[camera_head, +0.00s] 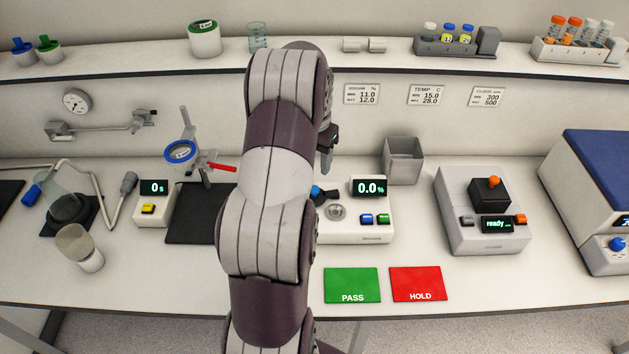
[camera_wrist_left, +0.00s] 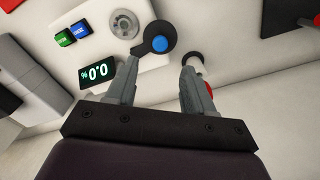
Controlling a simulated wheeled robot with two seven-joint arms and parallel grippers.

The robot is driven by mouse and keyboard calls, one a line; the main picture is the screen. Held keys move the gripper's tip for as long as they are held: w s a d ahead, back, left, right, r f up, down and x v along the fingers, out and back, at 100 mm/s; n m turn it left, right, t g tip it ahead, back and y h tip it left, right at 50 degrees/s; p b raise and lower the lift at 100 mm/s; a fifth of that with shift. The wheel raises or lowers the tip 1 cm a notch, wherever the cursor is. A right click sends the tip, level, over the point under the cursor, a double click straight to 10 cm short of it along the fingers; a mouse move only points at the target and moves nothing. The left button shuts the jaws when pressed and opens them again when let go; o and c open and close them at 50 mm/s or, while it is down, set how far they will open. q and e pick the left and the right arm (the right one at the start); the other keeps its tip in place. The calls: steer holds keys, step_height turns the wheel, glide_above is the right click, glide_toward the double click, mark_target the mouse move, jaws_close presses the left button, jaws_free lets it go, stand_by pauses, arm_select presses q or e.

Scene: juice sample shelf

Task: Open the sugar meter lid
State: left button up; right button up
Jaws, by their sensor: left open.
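The sugar meter (camera_head: 352,232) is a white box with a 0.0% display, a green and a blue button and a round metal well (camera_head: 336,211). The well shows uncovered, also in the left wrist view (camera_wrist_left: 124,23). Its black lid with a blue knob (camera_wrist_left: 158,43) sits beside the well, on the side away from the buttons; in the head view it is partly hidden behind my left arm (camera_head: 317,191). My left gripper (camera_head: 327,152) is open and empty above and behind the meter. In the left wrist view its fingers (camera_wrist_left: 160,66) point toward the lid, apart from it as far as I can tell.
A grey bin (camera_head: 403,161) stands behind the meter to the right. A blue-ringed holder with a red handle (camera_head: 181,152) and a dark mat (camera_head: 190,226) lie left of my arm. Green PASS (camera_head: 352,283) and red HOLD (camera_head: 416,282) pads lie in front. The upper shelf runs behind.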

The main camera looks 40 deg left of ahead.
arm_select(q)
step_height(320, 180, up, 4)
steer(key=shift+p, duration=1.15)
